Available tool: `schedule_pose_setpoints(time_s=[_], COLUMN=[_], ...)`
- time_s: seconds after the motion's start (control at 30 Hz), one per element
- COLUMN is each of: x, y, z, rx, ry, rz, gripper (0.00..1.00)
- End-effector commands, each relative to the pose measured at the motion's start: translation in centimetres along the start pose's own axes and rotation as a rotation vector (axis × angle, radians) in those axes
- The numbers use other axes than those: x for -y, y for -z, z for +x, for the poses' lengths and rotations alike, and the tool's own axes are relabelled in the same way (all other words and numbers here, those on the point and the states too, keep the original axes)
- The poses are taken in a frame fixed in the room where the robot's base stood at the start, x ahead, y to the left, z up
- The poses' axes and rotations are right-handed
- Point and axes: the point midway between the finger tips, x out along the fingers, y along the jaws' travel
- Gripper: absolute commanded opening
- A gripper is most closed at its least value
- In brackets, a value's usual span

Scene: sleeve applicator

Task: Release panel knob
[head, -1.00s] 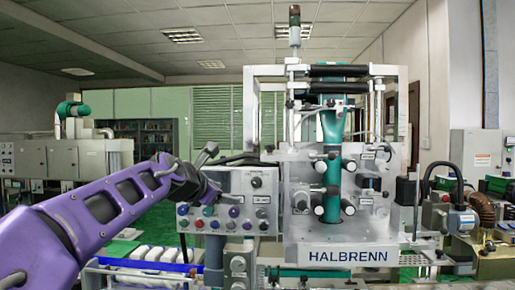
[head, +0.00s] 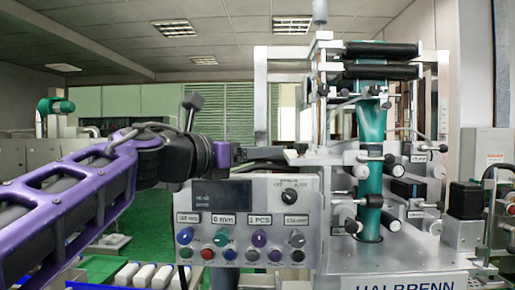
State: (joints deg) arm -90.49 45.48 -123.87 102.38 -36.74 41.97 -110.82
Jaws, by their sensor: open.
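The grey control panel (head: 262,222) stands at the middle of the head view. A black selector knob (head: 290,196) sits at its upper right. Below are a blue knob (head: 186,236), a teal knob (head: 222,238), a purple knob (head: 260,239) and a black knob (head: 297,239), each under a white label. A row of smaller coloured buttons (head: 230,254) runs along the bottom. My gripper (head: 228,154) is open at the panel's upper left edge, above the display, with no knob between its fingers. Its fingertips are hard to make out against the dark hoses.
The machine's metal frame (head: 345,180) with a teal vertical tube (head: 370,195) and black rollers (head: 382,50) stands right of the panel. White bottles (head: 145,275) lie at lower left.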

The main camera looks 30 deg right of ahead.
Motion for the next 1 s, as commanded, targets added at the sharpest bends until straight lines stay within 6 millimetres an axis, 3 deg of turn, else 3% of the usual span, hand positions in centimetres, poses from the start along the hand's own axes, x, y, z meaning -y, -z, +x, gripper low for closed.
schedule_pose_setpoints(time_s=[0.17, 0.7, 1.0], x=[0.2, 0.1, 0.0], y=[0.1, 0.0, 0.0], z=[2.4, 12.9, 16.4], rx=[-0.002, -0.001, 0.0], ry=[0.005, 0.004, 0.001], rz=[0.0, 0.001, 0.002], gripper=[0.69, 0.69, 0.69])
